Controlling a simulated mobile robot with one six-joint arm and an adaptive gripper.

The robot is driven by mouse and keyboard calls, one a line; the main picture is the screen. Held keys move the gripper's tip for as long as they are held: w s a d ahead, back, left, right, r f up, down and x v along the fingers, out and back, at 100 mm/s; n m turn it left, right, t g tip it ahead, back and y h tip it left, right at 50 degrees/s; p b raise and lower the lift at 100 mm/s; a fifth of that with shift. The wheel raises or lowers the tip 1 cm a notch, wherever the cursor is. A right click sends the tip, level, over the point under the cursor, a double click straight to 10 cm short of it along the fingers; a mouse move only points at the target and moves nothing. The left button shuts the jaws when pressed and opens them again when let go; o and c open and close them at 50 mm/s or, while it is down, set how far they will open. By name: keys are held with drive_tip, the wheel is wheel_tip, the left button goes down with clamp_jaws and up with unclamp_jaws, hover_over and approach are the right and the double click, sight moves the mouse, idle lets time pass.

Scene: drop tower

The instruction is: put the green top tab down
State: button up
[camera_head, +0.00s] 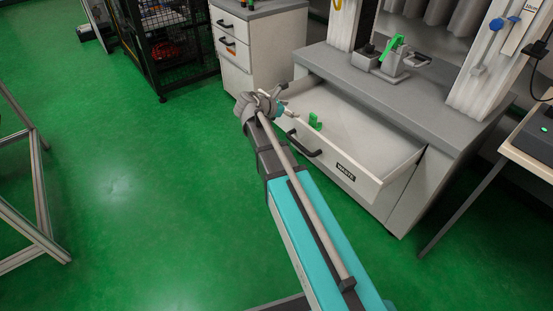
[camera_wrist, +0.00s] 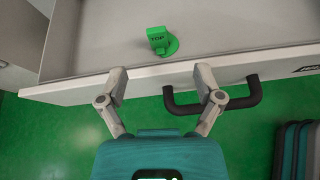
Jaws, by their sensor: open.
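The green top tab (camera_wrist: 158,39), a small block marked "TOP" on a round foot, rests on the floor of the open drawer (camera_wrist: 245,32) just behind its front wall. In the head view the tab (camera_head: 314,121) shows as a small green piece inside the drawer (camera_head: 352,128). My gripper (camera_wrist: 161,78) is open and empty. Its fingers are spread on the near side of the tab, at the drawer's front edge, apart from the tab. In the head view my gripper (camera_head: 279,98) is at the drawer's left front corner.
The drawer's black handle (camera_wrist: 213,100) sticks out close to the right finger. A grey bench top (camera_head: 385,85) with a fixture holding another green part (camera_head: 392,53) stands above the drawer. A white cabinet (camera_head: 262,45) is to the left.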

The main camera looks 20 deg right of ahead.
drive_tip(key=s+a+f+m+g+y, duration=0.1)
drive_tip(key=s+a+f+m+y, duration=0.2)
drive_tip(key=s+m, duration=0.3)
drive_tip(key=s+a+f+m+g+y, duration=0.1)
drive_tip(key=s+a+f+m+y, duration=0.3)
drive_tip(key=s+m, duration=0.3)
drive_tip(key=s+a+f+m+g+y, duration=0.2)
drive_tip(key=s+a+f+m+y, duration=0.1)
drive_tip(key=s+a+m+y, duration=0.2)
drive_tip(key=s+m, duration=0.2)
drive_tip(key=s, duration=0.1)
drive_tip(key=shift+s+a+f, duration=0.15)
drive_tip(key=shift+a+f, duration=0.1)
drive_tip(key=shift+a, duration=0.1)
